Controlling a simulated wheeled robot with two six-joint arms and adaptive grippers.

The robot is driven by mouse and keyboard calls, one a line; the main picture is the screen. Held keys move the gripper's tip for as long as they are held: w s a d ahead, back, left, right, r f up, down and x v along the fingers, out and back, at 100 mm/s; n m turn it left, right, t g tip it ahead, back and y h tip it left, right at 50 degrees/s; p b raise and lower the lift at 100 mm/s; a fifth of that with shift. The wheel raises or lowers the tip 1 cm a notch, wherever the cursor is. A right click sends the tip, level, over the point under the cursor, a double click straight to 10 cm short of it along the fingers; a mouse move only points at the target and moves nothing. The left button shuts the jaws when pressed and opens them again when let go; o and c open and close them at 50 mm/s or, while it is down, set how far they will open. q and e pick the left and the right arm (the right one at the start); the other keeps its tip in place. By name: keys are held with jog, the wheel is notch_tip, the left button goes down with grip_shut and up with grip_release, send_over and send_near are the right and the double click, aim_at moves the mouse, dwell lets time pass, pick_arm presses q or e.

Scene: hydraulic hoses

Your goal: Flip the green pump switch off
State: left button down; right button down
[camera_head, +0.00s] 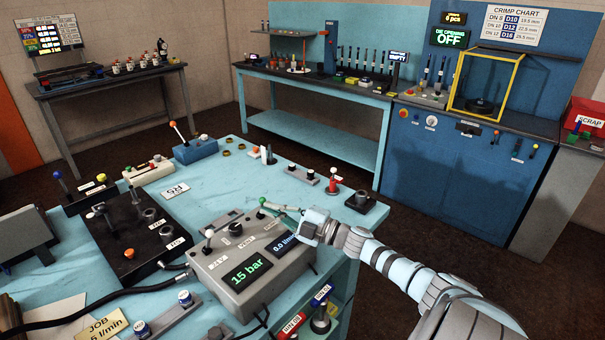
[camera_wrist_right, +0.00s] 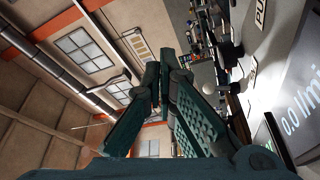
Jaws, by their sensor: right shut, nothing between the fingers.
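The green-tipped pump switch (camera_head: 262,200) stands at the back edge of the grey pump box (camera_head: 235,290). The box has one display reading "15 bar" and another reading about "0.0 l/min". My right gripper (camera_head: 272,209) reaches in from the right over the box, with its fingertips at or very close to the green tip; I cannot tell whether they touch. In the right wrist view its fingers (camera_wrist_right: 163,80) are shut with nothing between them. The wrist view does not clearly show the switch. My left gripper is not in view.
A black valve block (camera_head: 135,235) with knobs and ports stands left of the pump box. A black hose (camera_head: 110,305) runs to the box. A blue unit with a red-tipped lever (camera_head: 195,148) stands behind. The blue tabletop (camera_head: 225,180) between them is mostly clear.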

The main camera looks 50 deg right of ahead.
jog(key=v, duration=0.2)
jog(key=p+v, duration=0.1)
jog(key=v, duration=0.1)
jog(key=f+v, duration=0.1)
jog(key=v, duration=0.2)
jog(key=shift+s, duration=0.4)
jog(key=shift+d, duration=0.1)
